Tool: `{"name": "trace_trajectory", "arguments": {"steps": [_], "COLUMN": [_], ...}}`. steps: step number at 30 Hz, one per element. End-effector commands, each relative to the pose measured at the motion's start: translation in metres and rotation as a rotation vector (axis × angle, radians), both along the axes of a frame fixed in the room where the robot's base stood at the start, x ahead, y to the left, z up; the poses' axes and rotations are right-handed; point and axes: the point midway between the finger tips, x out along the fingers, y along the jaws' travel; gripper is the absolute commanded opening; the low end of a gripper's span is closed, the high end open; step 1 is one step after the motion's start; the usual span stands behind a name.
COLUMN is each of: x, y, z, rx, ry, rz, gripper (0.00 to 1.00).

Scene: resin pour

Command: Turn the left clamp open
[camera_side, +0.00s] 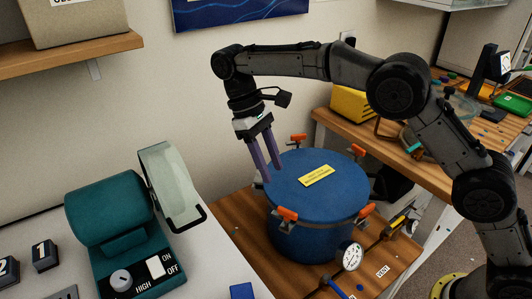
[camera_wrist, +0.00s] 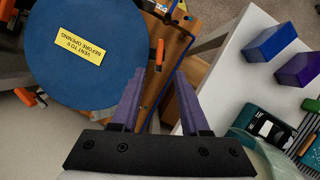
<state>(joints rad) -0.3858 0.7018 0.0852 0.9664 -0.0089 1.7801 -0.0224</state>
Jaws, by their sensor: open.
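A round blue pot (camera_side: 310,235) with a flat lid and a yellow label stands on a wooden board. Orange-handled clamps sit around its rim. The left clamp (camera_side: 288,214) appears to be the one at the front left in the side view. In the wrist view an orange handle, apparently this left clamp (camera_wrist: 159,52), sits at the lid's right edge, just beyond my fingertips. My gripper (camera_side: 270,175) points down at the lid's left edge, its purple fingers apart and empty. In the wrist view my gripper (camera_wrist: 160,74) has the handle in line with its gap. Contact with the handle is not visible.
Other clamps (camera_side: 298,139) (camera_side: 358,150) (camera_side: 366,210) stand around the rim. A pressure gauge (camera_side: 349,256) is at the front right. A teal machine (camera_side: 112,215) with a raised clear cover stands left. Blocks (camera_wrist: 270,43) (camera_wrist: 298,70) lie on the white table.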

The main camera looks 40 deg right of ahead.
Motion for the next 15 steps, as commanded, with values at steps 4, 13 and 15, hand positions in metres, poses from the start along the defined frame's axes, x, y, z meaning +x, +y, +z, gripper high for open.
{"name": "trace_trajectory", "arguments": {"steps": [4, 13, 15], "x": [0.007, 0.009, 0.009], "y": [0.003, 0.004, 0.004], "z": [0.015, 0.025, 0.025], "rx": [0.001, 0.000, 0.000], "ry": [-0.002, 0.000, 0.000], "rz": [0.000, 0.000, 0.000], "gripper": [0.45, 0.45, 0.45]}}
